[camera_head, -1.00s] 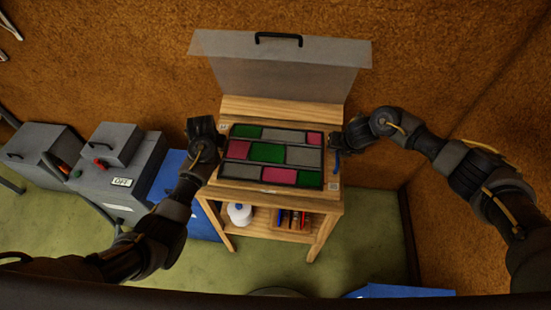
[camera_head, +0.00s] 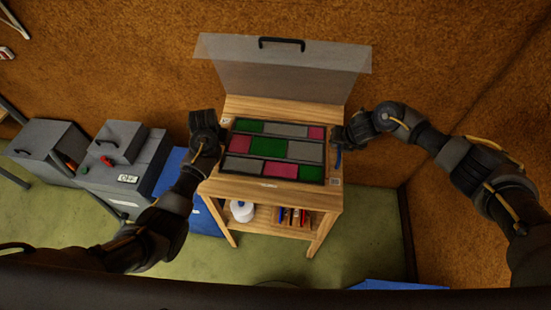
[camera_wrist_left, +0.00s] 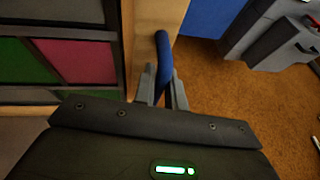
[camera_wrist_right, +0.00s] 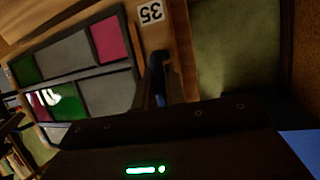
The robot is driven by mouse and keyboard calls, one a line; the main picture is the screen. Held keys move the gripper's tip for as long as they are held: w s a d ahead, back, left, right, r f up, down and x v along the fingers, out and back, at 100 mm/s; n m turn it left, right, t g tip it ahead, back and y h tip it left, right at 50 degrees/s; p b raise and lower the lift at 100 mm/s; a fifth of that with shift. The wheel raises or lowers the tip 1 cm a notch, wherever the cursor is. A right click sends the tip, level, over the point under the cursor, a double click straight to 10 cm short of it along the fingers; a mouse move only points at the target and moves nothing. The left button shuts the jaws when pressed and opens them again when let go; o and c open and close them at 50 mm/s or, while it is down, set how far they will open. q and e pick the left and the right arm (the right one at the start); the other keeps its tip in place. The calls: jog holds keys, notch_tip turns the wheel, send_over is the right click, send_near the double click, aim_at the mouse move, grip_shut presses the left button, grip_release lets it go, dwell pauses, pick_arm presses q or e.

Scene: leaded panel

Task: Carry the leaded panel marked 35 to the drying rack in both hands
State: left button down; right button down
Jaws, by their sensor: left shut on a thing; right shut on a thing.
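The leaded panel (camera_head: 270,147), with green, pink and grey panes in dark strips, lies face up on a wooden surface of the workbench (camera_head: 290,197). A label reading 35 (camera_wrist_right: 150,12) sits on the wood beside it in the right wrist view. My left gripper (camera_head: 220,142) is at the panel's left side, shut on a blue handle (camera_wrist_left: 162,62). My right gripper (camera_head: 340,142) is at its right side, shut on another blue handle (camera_head: 338,158). I cannot tell whether there is a gap under the panel.
A translucent hood (camera_head: 285,75) with a black handle stands behind the panel. Grey machine boxes (camera_head: 120,160) stand on the left. Green floor is free in front. I cannot make out a drying rack.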

pick_arm(q)
jog(key=shift+w+a, duration=0.1)
pick_arm(e)
jog(key=shift+w+d, duration=0.1)
jog(key=shift+w, duration=0.05)
